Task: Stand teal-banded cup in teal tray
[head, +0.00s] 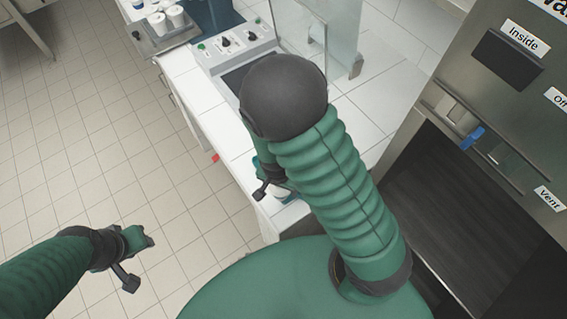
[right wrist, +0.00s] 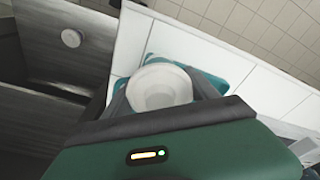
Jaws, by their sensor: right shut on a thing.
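My right gripper is shut on a white cup (right wrist: 158,88), seen from above in the right wrist view with its round rim between the two fingers. No teal band shows from this angle. A teal flat surface, apparently the teal tray (right wrist: 216,82), shows partly behind and beside the cup. I cannot tell whether the cup rests on it or is held above it. In the head view my right gripper (head: 268,186) is at the white counter's near end, mostly hidden by my own arm. My left gripper (head: 132,258) hangs over the floor, away from the counter; its jaw opening is unclear.
The white tiled counter (head: 209,117) runs toward the back. A control panel (head: 233,42) and glass screen (head: 310,30) stand farther along it. Several white cups stand in a metal tray (head: 172,42) at the back. A steel cabinet (head: 500,100) is on the right.

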